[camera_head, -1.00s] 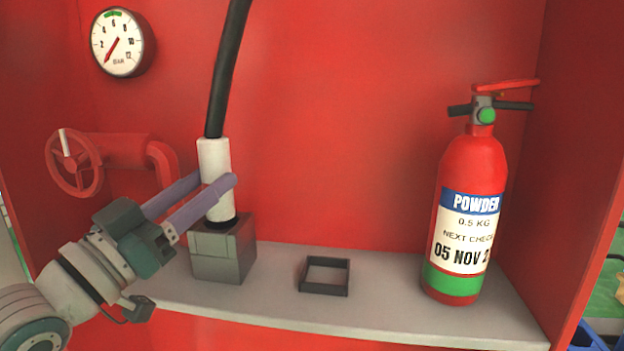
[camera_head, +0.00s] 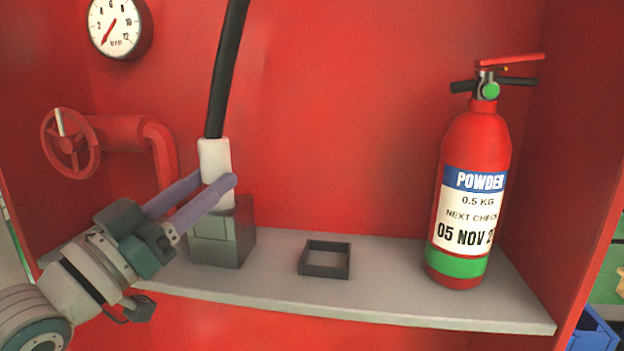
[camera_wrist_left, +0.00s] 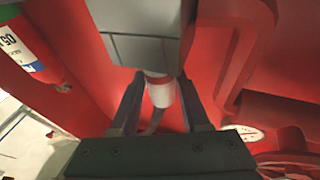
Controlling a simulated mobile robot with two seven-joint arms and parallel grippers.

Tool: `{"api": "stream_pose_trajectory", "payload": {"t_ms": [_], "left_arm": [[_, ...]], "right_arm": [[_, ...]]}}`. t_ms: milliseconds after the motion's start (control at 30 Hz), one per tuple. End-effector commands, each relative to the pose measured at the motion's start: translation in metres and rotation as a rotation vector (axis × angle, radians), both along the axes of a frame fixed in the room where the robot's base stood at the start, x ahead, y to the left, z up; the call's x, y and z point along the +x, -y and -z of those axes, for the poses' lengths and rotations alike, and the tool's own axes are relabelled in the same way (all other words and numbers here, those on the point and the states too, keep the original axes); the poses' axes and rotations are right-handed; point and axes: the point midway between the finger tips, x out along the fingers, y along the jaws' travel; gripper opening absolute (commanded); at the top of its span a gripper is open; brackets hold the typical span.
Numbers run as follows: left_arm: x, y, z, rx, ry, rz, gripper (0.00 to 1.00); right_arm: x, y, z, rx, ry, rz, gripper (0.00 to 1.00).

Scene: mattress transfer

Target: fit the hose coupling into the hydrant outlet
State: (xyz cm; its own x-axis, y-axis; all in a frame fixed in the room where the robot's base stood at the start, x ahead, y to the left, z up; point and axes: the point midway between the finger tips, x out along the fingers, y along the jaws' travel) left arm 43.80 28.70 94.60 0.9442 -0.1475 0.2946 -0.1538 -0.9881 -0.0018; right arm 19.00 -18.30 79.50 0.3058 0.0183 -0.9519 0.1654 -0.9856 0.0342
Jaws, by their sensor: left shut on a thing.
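The white hose coupling (camera_head: 214,162) stands almost upright, with the black hose (camera_head: 229,70) rising from its top. My left gripper (camera_head: 212,183) is shut around the coupling from the left. The grey block that seems to be the hydrant outlet (camera_head: 218,247) stands on the shelf directly below. The coupling's lower end meets the top of the block and its black tip is hidden, seemingly inside. In the left wrist view, the coupling (camera_wrist_left: 162,93) sits between the two fingers, with its end close against the block (camera_wrist_left: 140,18). My right gripper is not in view.
A small dark square frame (camera_head: 325,271) lies right of the block on the grey shelf (camera_head: 390,300). A red extinguisher (camera_head: 468,150) stands at right. A red valve wheel (camera_head: 70,145) with pipe and a gauge (camera_head: 118,25) are at left. The shelf between frame and extinguisher is clear.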

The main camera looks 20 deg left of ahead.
Motion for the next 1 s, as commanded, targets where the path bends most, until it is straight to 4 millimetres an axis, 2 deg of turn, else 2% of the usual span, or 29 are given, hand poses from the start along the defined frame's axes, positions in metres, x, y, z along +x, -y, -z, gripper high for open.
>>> {"api": "stream_pose_trajectory", "payload": {"t_ms": [567, 600, 867, 1000], "left_arm": [[0.0, 0.0, 0.014, -0.001, 0.004, 0.0, 0.0], [0.0, 0.0, 0.013, -0.001, 0.004, 0.0, 0.49], [0.0, 0.0, 0.014, 0.0, 0.002, 0.0, 0.79], [0.0, 0.0, 0.014, 0.0, 0.001, 0.0, 0.81]], "right_arm": [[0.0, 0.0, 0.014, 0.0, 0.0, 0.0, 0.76], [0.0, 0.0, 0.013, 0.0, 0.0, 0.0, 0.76], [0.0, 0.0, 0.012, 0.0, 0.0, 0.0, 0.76], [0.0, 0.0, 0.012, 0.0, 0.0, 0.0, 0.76]]}}
